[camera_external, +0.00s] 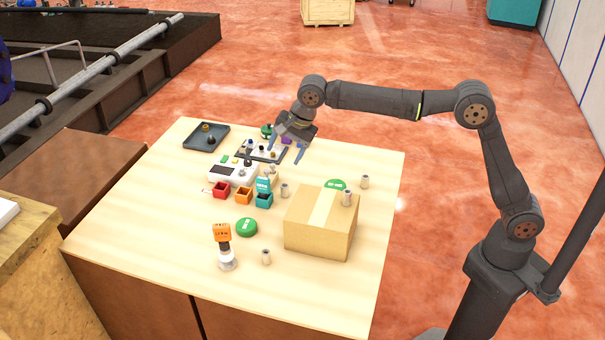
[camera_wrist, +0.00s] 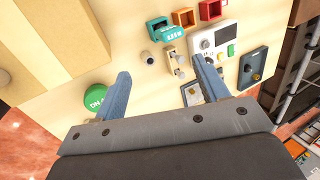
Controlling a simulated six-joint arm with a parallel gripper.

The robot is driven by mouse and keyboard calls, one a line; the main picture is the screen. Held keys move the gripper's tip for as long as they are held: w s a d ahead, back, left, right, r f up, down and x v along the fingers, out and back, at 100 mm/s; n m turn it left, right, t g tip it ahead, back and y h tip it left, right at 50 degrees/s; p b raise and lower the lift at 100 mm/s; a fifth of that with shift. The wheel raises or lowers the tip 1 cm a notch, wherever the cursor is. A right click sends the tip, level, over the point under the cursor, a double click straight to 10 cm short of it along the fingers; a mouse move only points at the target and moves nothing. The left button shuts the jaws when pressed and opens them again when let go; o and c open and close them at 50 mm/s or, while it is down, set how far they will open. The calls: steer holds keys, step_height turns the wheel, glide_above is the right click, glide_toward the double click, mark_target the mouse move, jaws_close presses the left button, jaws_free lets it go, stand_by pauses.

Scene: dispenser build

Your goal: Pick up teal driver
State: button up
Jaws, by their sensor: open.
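The teal driver (camera_external: 263,184) has a teal labelled head and stands behind the teal bin in the external view. In the wrist view its teal head (camera_wrist: 176,33) shows beyond the fingertips, near the top; its lower part is mostly hidden. My gripper (camera_external: 286,149) is open and empty. It is above the far part of the table, behind the driver and apart from it. In the wrist view the two blue-grey fingers (camera_wrist: 162,72) are spread wide with nothing between them.
Red (camera_external: 221,190), orange (camera_external: 243,196) and teal (camera_external: 264,200) bins stand in a row beside the white device (camera_external: 233,171). A cardboard box (camera_external: 318,225) stands to the right. An orange driver (camera_external: 222,234) stands in front. Several small metal cylinders are scattered around.

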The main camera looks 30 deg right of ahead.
mark_target(264, 180)
steer(key=w+f+g+y, duration=0.2)
steer(key=w+f+g, duration=0.1)
steer(key=g, duration=0.1)
steer(key=w+f+g+y, duration=0.2)
steer(key=w+f+g, duration=0.2)
steer(key=w+f+g+y, duration=0.2)
steer(key=w+f+g, duration=0.1)
steer(key=w+f, duration=0.1)
steer(key=shift+f+g, duration=0.15)
steer(key=shift+g, duration=0.25)
steer(key=shift+w+d, duration=0.15)
steer(key=shift+d, duration=0.05)
steer(key=shift+g, duration=0.3)
steer(key=shift+x, duration=3.65)
steer(key=shift+c, duration=0.5)
steer(key=c, duration=1.1)
